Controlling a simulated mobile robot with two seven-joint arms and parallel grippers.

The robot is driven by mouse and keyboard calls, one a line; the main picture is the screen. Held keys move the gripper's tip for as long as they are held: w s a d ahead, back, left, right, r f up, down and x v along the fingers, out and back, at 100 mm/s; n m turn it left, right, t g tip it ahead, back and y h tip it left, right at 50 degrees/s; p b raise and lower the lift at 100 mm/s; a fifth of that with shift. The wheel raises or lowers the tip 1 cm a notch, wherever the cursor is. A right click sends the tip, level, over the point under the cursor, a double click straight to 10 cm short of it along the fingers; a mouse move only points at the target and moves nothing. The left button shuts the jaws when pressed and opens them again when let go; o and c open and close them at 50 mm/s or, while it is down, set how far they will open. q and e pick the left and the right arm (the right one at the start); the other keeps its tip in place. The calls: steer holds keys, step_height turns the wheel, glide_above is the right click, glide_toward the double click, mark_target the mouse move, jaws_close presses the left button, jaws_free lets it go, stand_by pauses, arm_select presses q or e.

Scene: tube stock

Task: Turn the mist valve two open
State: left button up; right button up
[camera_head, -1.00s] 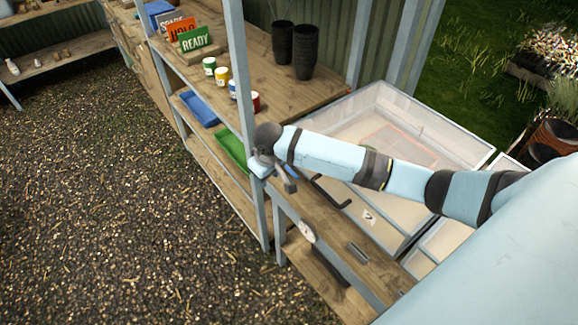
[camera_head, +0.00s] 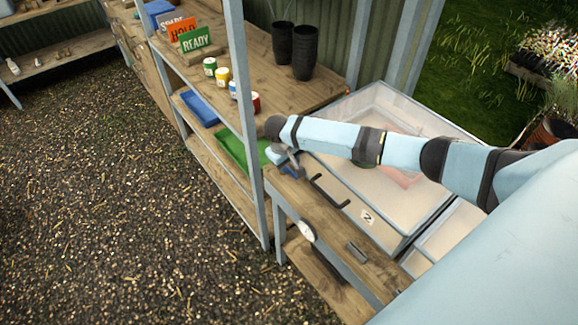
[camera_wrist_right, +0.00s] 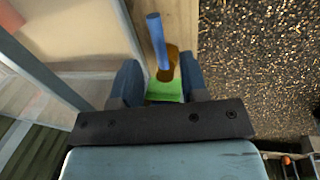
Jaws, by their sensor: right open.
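A blue bar-shaped lever (camera_wrist_right: 157,38) with a brown-orange, brass-looking body (camera_wrist_right: 170,60) at its lower end shows in the right wrist view, by a wooden plank. I take it for the mist valve; no number on it is readable. My right gripper (camera_wrist_right: 161,78) is open, its two dark blue fingers on either side of the lever's lower end. I cannot tell whether they touch it. In the head view the right gripper (camera_head: 286,164) is over the far end of the narrow wooden bench (camera_head: 330,235), where the valve cannot be made out clearly. My left gripper is out of view.
A glazed cold frame (camera_head: 330,175) with a black handle (camera_head: 327,190) and a card marked 2 (camera_head: 367,217) adjoins the bench. A shelf post (camera_head: 247,110) stands close left of the gripper. A green tray (camera_head: 236,148) lies on the shelf behind. Gravel floor at left is clear.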

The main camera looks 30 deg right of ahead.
mark_target(289, 171)
steer(key=shift+d+f, duration=0.2)
steer(key=shift+f, duration=1.05)
jaws_close()
steer(key=shift+w, duration=0.15)
